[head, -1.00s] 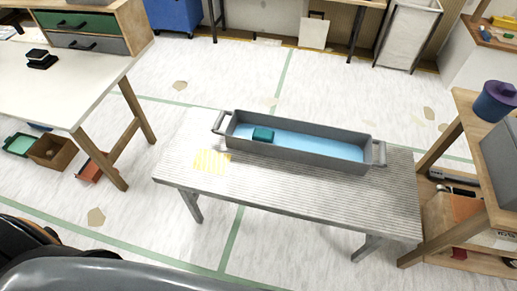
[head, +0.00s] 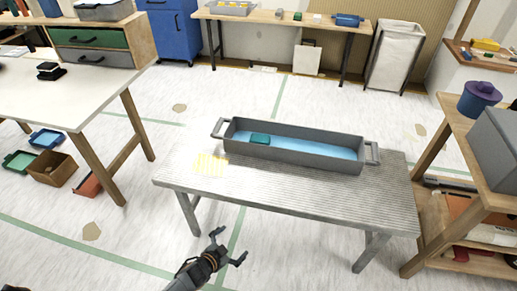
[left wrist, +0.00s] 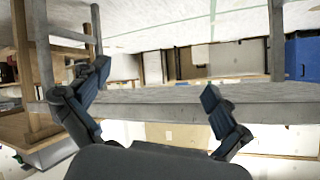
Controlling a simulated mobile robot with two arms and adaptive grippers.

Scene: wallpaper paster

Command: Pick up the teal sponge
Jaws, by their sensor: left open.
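The teal sponge (head: 260,139) lies in the left part of a long grey tray (head: 300,156) that holds blue water. The tray has a handle at each end and stands on a ridged grey table (head: 290,188). My left gripper (head: 229,247) is open and empty, in front of the table's near edge and apart from the sponge. In the left wrist view the open fingers (left wrist: 157,95) face the edge of the table; the sponge does not show there. My right gripper is in neither view.
Yellow stripes (head: 210,165) mark the table left of the tray. A white workbench (head: 85,95) stands at left. A wooden shelf unit (head: 450,140) with a purple pot (head: 478,98) stands close at right. Open bins (head: 50,170) lie on the floor at left.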

